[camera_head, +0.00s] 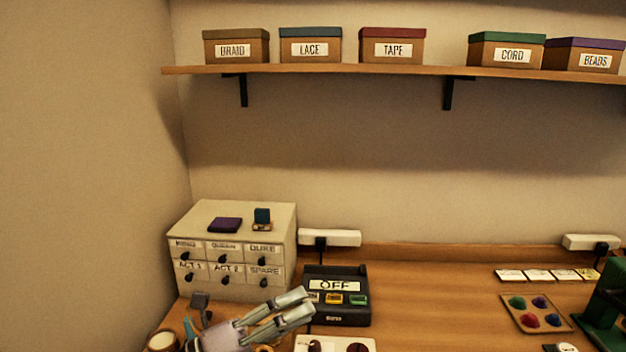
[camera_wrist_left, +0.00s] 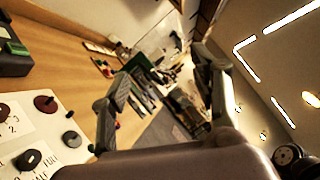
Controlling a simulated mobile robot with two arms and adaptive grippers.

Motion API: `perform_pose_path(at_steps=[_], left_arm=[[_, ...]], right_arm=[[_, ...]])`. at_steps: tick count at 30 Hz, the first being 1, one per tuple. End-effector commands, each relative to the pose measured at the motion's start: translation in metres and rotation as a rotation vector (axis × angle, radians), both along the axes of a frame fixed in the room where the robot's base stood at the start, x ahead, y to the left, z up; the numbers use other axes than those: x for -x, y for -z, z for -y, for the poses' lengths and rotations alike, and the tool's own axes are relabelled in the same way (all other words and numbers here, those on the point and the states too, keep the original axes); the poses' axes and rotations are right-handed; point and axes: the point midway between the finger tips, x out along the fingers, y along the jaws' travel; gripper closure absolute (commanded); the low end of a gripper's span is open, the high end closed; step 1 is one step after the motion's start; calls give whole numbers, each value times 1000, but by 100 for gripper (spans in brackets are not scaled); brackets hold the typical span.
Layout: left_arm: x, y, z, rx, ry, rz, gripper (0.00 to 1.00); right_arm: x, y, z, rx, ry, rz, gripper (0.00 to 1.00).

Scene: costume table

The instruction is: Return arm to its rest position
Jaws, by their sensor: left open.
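My left gripper (camera_head: 292,312) is at the lower middle of the head view, in front of the black box marked OFF (camera_head: 335,295). Its two pale fingers point right and slightly up, apart from each other, with nothing between them. In the left wrist view the open fingers (camera_wrist_left: 165,85) frame only the distant room and part of the table. My right gripper shows in neither view.
A drawer cabinet (camera_head: 236,250) stands at the left against the wall. A white panel with knobs (camera_head: 335,344) is close below my gripper. A palette of coloured pieces (camera_head: 536,313) and a green machine (camera_head: 604,310) are at the right. The middle table is clear.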

Motion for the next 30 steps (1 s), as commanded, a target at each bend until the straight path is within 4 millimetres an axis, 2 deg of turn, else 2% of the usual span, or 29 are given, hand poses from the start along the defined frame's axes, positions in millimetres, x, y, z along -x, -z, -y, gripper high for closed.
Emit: perform_pose_path(at_steps=[3, 6, 8, 10, 13, 16, 18, 21, 24, 30], left_arm=[[-12, -20, -31, 322, -176, -161, 43], [-24, -14, -72, 563, -345, -331, 43], [-29, 1, -99, 693, -456, -450, 43], [-30, 29, -129, 827, -588, -599, 43], [-17, 83, -166, 983, -786, -835, 43], [13, 148, -190, 1096, -989, -1092, 43], [43, 189, -199, 1141, -1119, -1267, 43], [87, 232, -201, 1166, -1267, -1476, 43], [127, 261, -197, 1161, -1377, -1645, 43], [198, 294, -185, 1110, -1543, -1919, 43]], right_arm=[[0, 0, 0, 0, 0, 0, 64], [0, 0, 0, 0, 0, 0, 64], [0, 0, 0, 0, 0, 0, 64], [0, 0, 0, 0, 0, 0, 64], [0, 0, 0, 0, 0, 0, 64], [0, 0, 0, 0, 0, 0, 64], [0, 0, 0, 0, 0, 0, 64], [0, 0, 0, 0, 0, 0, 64], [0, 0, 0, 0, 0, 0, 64], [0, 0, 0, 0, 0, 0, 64]])
